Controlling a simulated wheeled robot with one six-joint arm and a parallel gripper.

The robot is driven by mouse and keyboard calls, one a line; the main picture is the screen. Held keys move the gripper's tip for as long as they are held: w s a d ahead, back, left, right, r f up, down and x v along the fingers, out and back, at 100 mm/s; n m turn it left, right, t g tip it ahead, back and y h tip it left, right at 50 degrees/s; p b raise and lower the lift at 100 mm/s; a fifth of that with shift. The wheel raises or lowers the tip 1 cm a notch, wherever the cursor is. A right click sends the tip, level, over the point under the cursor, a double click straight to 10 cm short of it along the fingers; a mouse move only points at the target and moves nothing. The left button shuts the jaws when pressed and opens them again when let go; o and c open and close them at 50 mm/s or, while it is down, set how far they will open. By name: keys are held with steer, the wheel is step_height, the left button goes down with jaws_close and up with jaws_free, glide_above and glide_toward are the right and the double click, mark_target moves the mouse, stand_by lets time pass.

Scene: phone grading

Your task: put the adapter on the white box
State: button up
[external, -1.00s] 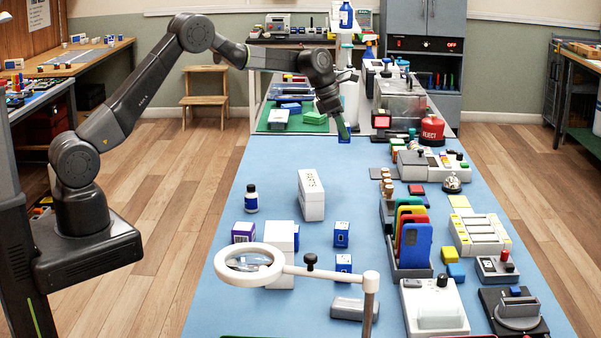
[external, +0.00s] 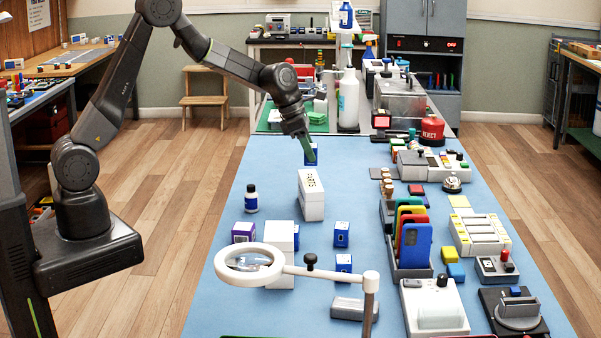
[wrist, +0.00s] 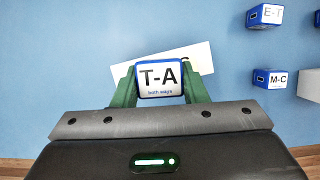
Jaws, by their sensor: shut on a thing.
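My gripper (external: 307,152) is shut on a blue-and-white adapter (wrist: 160,78), whose top reads "T-A both ways" in the wrist view. The adapter also shows, partly covered by the fingers, in the external view (external: 315,157). A white box (external: 312,204) with dark marks on top stands upright on the blue table. In the wrist view the white box (wrist: 203,56) lies behind the adapter and is partly hidden by it and the green fingers. In the external view the adapter appears just above the box's far end; I cannot tell whether they touch.
Another tall white box (external: 280,250) stands nearer the camera. Two more blue adapters, one marked E-T (wrist: 265,15) and one M-C (wrist: 269,79), sit on the table. A bottle (external: 251,199) stands at left. A magnifier (external: 250,262) overhangs the near side. Phones in a rack (external: 408,262) stand at right.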

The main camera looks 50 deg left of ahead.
mark_target(309, 165)
steer(key=shift+f, duration=2.25)
steer(key=shift+f, duration=0.2)
steer(key=o, duration=1)
steer(key=shift+c, duration=0.2)
steer(key=shift+r, duration=0.1)
steer(key=shift+a+r, duration=0.1)
steer(key=shift+r, duration=0.5)
steer(key=v, duration=1.1)
steer(key=shift+s, duration=0.15)
steer(key=shift+o, duration=0.2)
